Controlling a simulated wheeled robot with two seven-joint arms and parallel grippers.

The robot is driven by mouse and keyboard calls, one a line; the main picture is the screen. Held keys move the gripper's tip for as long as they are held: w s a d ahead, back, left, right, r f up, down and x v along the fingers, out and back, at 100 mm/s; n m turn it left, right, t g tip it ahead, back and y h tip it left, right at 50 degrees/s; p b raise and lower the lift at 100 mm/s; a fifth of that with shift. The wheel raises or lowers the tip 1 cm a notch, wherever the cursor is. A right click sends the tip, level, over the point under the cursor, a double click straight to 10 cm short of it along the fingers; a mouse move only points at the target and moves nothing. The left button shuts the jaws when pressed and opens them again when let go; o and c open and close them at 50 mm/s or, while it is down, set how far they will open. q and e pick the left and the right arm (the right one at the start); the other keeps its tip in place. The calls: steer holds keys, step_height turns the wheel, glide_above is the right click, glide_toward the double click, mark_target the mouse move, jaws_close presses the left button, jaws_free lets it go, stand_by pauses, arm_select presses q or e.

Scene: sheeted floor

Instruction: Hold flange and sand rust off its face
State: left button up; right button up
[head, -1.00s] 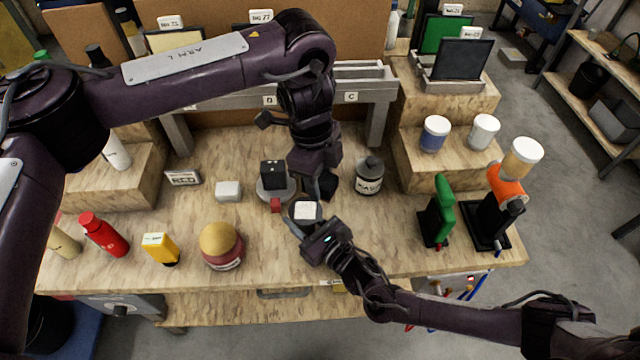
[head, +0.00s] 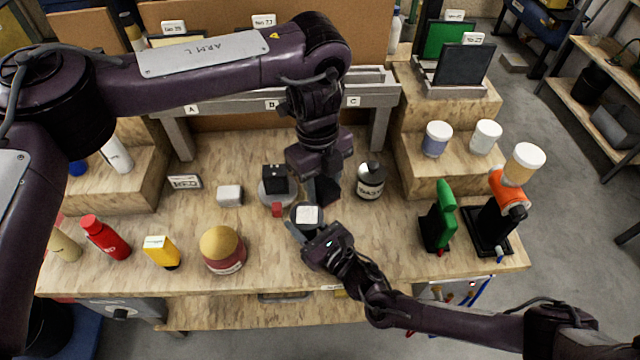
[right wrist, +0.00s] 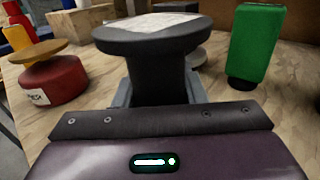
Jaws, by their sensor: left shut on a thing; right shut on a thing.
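The flange (head: 295,219) looks like a dark round disc with a pale speckled patch on its upward face. In the right wrist view the flange (right wrist: 150,42) stands on a dark stem between my right jaws. My right gripper (head: 311,232) is shut on it above the bench. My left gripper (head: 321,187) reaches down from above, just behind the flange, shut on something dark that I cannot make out. In the right wrist view a green block (right wrist: 257,45) with a dark lower end stands right of the flange, apart from it; I cannot tell whether my left gripper holds it.
A red jar with a tan lid (head: 222,250) is left of the flange. A waste jar (head: 370,182) stands behind right. Bare bench lies toward the green device (head: 440,215).

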mark_target(322, 215)
arm_select(q)
steer(key=m, duration=0.3)
steer(key=shift+w+m, duration=0.1)
steer(key=shift+m, duration=0.2)
steer(key=shift+f, duration=3.45)
steer(key=shift+w+a+f, duration=0.1)
steer(key=shift+a+f, duration=0.2)
steer(key=shift+a, duration=0.4)
steer(key=shift+w+a+f, duration=0.1)
steer(key=shift+a+f, duration=0.15)
steer(key=shift+a, duration=0.4)
steer(key=shift+c, duration=0.3)
steer(key=shift+w+a, duration=0.1)
steer(key=shift+a, duration=1.7)
steer(key=shift+s+d, duration=0.15)
steer(key=shift+d, duration=1.3)
steer(key=shift+s+d, duration=0.15)
steer(key=shift+d, duration=1.25)
steer(key=shift+d+r, duration=0.1)
steer(key=shift+d, duration=0.2)
steer(key=shift+r, duration=3.95)
